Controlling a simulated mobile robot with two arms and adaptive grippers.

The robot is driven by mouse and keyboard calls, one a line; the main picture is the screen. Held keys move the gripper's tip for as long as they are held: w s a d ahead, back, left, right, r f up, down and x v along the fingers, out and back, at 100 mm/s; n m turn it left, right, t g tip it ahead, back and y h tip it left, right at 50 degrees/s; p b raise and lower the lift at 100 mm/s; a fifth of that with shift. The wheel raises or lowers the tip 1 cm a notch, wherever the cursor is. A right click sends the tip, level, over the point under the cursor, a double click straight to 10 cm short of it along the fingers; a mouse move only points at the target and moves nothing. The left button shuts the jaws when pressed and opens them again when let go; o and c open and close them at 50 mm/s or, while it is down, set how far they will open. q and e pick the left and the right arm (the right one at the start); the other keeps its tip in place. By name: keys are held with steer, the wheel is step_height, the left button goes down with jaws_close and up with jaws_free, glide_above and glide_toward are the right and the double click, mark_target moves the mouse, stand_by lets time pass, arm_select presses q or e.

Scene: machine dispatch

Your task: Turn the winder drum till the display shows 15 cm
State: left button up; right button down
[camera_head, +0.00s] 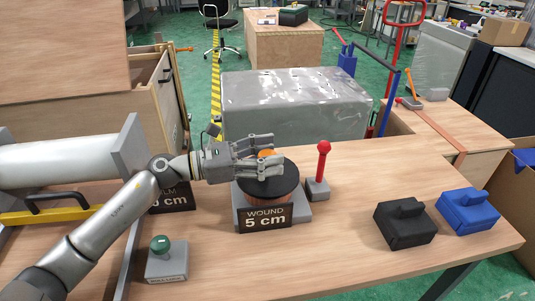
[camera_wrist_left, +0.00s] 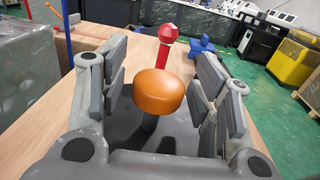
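The winder drum (camera_head: 284,185) is a dark round disc on a grey base on the table. An orange knob stands on it and shows clearly in the left wrist view (camera_wrist_left: 159,91). The display (camera_head: 265,219) on the front of the base reads "WOUND 5 cm". My left gripper (camera_head: 271,156) is over the drum. Its fingers are open on either side of the orange knob, with gaps showing in the left wrist view. My right gripper is not in view.
A red-knobbed lever (camera_head: 322,164) stands right of the drum. A black block (camera_head: 405,224) and a blue block (camera_head: 468,211) lie further right. A green-button box (camera_head: 166,260) is front left. A second sign ending in "cm" (camera_head: 173,198) is partly hidden by my arm.

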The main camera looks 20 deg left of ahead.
arm_select(q)
steer(key=shift+r, duration=0.15)
step_height(320, 180, up, 10)
steer(key=shift+f, duration=0.1)
stand_by(0.3)
steer(key=shift+o, duration=0.2)
